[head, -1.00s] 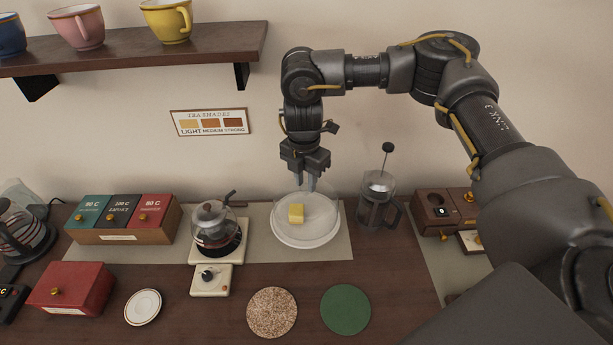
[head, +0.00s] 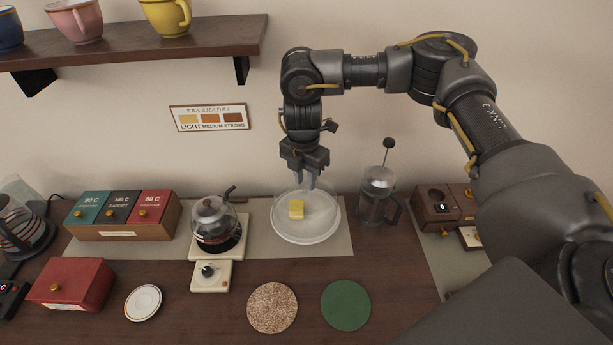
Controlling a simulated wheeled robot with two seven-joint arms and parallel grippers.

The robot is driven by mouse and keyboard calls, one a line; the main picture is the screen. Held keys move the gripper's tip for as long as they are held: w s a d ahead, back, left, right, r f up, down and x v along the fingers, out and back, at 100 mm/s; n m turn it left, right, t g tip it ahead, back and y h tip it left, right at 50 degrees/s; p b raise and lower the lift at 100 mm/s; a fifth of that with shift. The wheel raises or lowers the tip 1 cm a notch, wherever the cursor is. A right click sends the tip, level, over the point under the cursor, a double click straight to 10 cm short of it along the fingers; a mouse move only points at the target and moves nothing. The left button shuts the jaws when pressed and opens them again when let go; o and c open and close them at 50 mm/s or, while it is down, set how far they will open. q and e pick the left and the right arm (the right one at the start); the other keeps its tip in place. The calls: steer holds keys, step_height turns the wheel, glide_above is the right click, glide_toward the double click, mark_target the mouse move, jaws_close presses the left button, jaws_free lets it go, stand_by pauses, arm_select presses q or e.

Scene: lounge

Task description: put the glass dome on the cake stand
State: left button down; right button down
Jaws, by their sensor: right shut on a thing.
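The glass dome (head: 322,203) is clear and hard to make out. It shows as a faint rounded outline over the pale round cake stand (head: 304,239), with a yellow block of cake (head: 296,210) visible there. My right gripper (head: 311,186) points down from above and is shut on the top of the dome. The dome looks upright and low over the stand; I cannot tell whether its rim touches the plate. My left gripper is not in view.
A French press (head: 376,200) stands close to the right of the stand. A glass teapot (head: 213,222) on a cream warmer is at its left. A cork mat (head: 272,308) and a green mat (head: 346,306) lie in front. A shelf with cups (head: 165,18) hangs upper left.

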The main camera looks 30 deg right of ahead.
steer(key=shift+f, duration=0.25)
stand_by(0.7)
steer(key=c, duration=1.1)
jaws_free()
step_height(320, 180, up, 11)
steer(key=b, duration=0.1)
steer(key=shift+a+b, duration=0.15)
steer(key=shift+b, duration=0.2)
steer(key=shift+f, duration=0.1)
